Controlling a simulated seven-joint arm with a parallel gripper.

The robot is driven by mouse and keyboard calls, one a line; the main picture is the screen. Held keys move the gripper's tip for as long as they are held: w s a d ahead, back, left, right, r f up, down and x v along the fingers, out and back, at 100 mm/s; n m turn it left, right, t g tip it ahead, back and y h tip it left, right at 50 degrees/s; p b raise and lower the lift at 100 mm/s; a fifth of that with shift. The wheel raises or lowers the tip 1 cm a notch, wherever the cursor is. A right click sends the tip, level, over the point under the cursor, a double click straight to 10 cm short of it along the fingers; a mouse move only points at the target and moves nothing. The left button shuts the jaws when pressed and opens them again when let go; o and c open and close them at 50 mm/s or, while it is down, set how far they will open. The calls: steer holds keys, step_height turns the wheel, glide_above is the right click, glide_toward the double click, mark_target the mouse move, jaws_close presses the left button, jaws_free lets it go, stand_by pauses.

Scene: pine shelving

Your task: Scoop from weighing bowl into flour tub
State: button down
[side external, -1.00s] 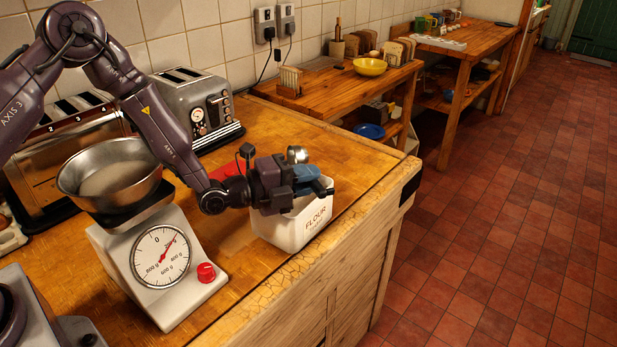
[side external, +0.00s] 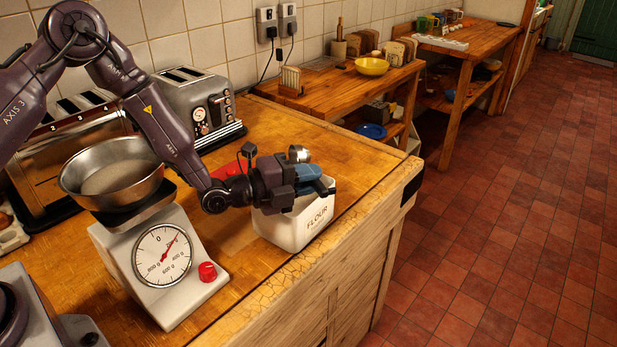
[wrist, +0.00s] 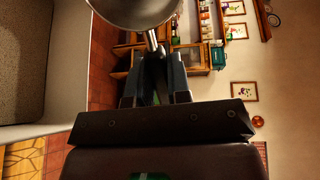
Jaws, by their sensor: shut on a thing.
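My gripper (side external: 318,181) is held level over the white flour tub (side external: 292,230), hiding part of its opening. In the wrist view, my gripper (wrist: 156,62) is shut on the handle (wrist: 152,40) of a metal scoop (wrist: 136,10). At the wrist view's left are a pale wall (wrist: 66,60) and a grey surface, seemingly the tub. The steel weighing bowl (side external: 140,193), with pale powder inside, sits on the white scale (side external: 190,282).
Two toasters, one silver (side external: 190,100) and one wide (side external: 50,165), stand along the tiled wall. A red object (side external: 232,168) lies behind my wrist. The counter's front edge runs close to the tub. Bare counter lies to the tub's right.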

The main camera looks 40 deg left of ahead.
stand_by(0.4)
steer(key=shift+w+d+r+g+y, duration=0.15)
steer(key=shift+g+y, duration=0.15)
steer(key=shift+g, duration=0.2)
steer(key=g, duration=0.1)
steer(key=g+y, duration=0.1)
steer(key=g, duration=0.1)
steer(key=w+g+y, duration=0.1)
steer(key=shift+d+f, duration=0.15)
steer(key=shift+f, duration=0.2)
steer(key=g, duration=0.2)
steer(key=g+y, duration=0.1)
steer(key=g, duration=0.1)
steer(key=f+g+y, duration=0.1)
steer(key=shift+w+d+g, duration=0.15)
steer(key=shift+w+g, duration=0.2)
steer(key=shift+g, duration=0.05)
steer(key=shift+r+g+y, duration=0.65)
steer(key=shift+r+g, duration=0.1)
steer(key=shift+g, duration=0.4)
steer(key=shift+r+g+y, duration=0.65)
steer(key=shift+r+g, duration=0.05)
steer(key=shift+g, duration=0.45)
stand_by(0.5)
